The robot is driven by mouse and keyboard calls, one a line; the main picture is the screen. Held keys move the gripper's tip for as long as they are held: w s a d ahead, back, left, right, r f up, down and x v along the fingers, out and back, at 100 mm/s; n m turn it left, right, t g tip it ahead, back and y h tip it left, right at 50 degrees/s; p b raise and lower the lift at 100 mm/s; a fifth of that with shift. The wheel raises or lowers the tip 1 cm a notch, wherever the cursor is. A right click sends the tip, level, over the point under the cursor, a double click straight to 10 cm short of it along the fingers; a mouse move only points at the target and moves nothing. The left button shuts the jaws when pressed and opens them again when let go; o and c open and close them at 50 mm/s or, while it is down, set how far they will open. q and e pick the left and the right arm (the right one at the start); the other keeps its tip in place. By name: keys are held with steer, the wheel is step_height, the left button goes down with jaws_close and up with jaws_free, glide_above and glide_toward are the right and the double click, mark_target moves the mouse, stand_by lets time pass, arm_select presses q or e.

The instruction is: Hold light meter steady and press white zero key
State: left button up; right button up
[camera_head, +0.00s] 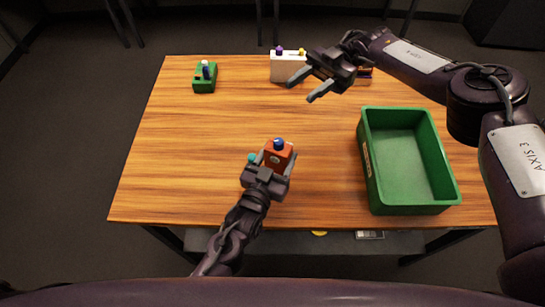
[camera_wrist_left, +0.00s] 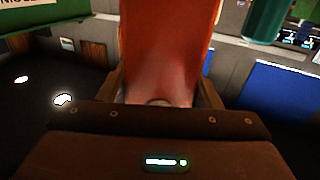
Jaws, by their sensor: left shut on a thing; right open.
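My left gripper (camera_head: 275,164) is shut on a red-orange box-shaped device (camera_head: 283,148) with a dark blue knob (camera_head: 279,142) on top, near the front middle of the table. In the left wrist view the red body (camera_wrist_left: 168,45) stands between the fingers. A teal part (camera_head: 251,157) shows at its left; a teal cylinder (camera_wrist_left: 266,20) is at the top right of the wrist view. I cannot tell which device is the light meter, and no white key shows clearly on the red one. My right gripper (camera_head: 301,91) is open and empty, before the white device at the back.
A white device (camera_head: 286,69) with purple and yellow knobs stands at the back. A green device (camera_head: 205,82) with blue and white top parts is at back left. A dark item (camera_head: 365,72) is partly hidden behind my right gripper. A green bin (camera_head: 448,174) stands right.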

stand_by(0.3)
jaws_close()
stand_by(1.6)
